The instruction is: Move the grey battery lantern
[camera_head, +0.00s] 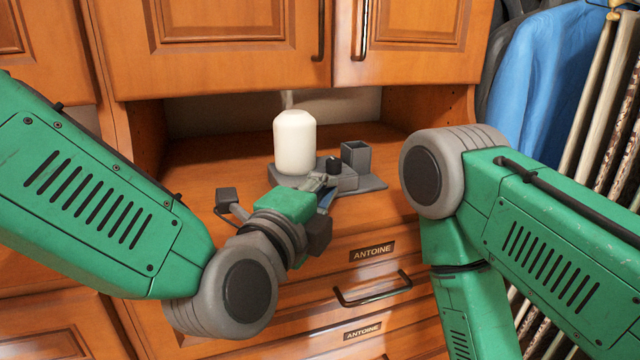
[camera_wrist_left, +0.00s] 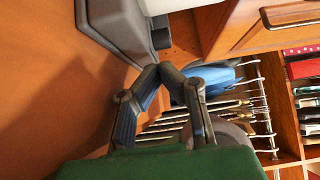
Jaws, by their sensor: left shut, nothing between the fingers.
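The grey battery lantern stands on the wooden counter in the head view, with a rounded white upper part (camera_head: 294,142) and grey parts around its foot (camera_head: 346,181). I cannot tell whether all the grey pieces belong to it. My left gripper (camera_head: 328,187) is at the front of these grey parts, partly hidden by its own wrist. In the left wrist view its fingertips (camera_wrist_left: 166,70) meet with nothing between them. A grey edge (camera_wrist_left: 112,28) and a piece of the white part (camera_wrist_left: 175,4) show just beyond the fingers. My right gripper is outside the view.
The wooden counter (camera_head: 215,172) is bare to the left of the lantern. Upper cabinet doors (camera_head: 225,40) hang above and behind it. Drawers with handles (camera_head: 372,293) are below its front edge. Hanging clothes (camera_head: 545,75) fill the right side.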

